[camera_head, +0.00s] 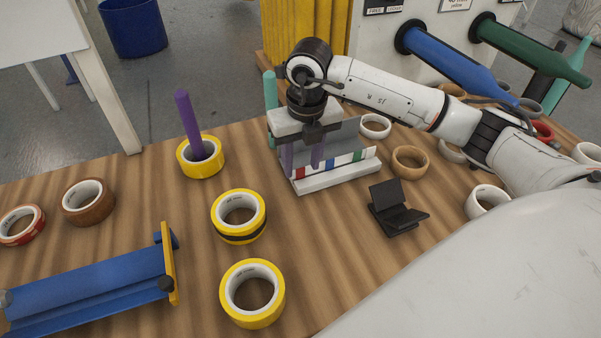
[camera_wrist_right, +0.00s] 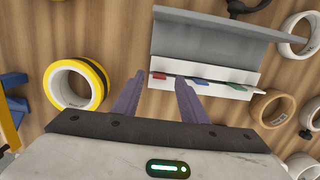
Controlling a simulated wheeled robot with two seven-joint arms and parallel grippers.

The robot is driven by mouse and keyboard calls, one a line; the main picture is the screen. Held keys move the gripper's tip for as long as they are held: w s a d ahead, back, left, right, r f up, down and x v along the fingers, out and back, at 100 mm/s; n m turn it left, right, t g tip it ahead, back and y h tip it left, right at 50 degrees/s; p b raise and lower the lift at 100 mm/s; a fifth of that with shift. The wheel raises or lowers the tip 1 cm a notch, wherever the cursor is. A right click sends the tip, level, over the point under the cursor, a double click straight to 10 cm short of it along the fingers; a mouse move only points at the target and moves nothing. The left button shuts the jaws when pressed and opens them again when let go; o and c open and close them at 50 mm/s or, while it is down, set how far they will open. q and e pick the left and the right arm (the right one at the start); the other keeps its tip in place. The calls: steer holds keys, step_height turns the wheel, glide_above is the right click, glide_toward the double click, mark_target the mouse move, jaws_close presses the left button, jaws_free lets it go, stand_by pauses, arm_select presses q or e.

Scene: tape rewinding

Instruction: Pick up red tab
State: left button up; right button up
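The red tab (camera_head: 300,172) is a small piece near the left end of the white front ledge of a grey-and-white holder (camera_head: 335,176). Blue and green tabs sit to its right on the same ledge. In the right wrist view the red tab (camera_wrist_right: 158,75) shows between the tips of my right gripper's two purple fingers (camera_wrist_right: 160,84). My right gripper (camera_head: 302,168) is open and points down over the holder. I cannot tell the exact height of its fingertips above the ledge. Nothing is between the fingers in a grip. My left gripper is not in view.
Yellow tape rolls (camera_head: 239,231) stand left of the holder; a purple peg (camera_head: 188,122) rises from one. A tan roll (camera_head: 410,175) and a black stand (camera_head: 395,208) are to the right. A blue dispenser (camera_head: 88,290) lies at lower left. Some bare wood lies in front of the holder.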

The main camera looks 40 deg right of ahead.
steer(key=shift+w+f, duration=0.2)
steer(key=shift+f, duration=0.7)
steer(key=shift+c, duration=0.4)
jaws_close()
step_height(320, 180, up, 10)
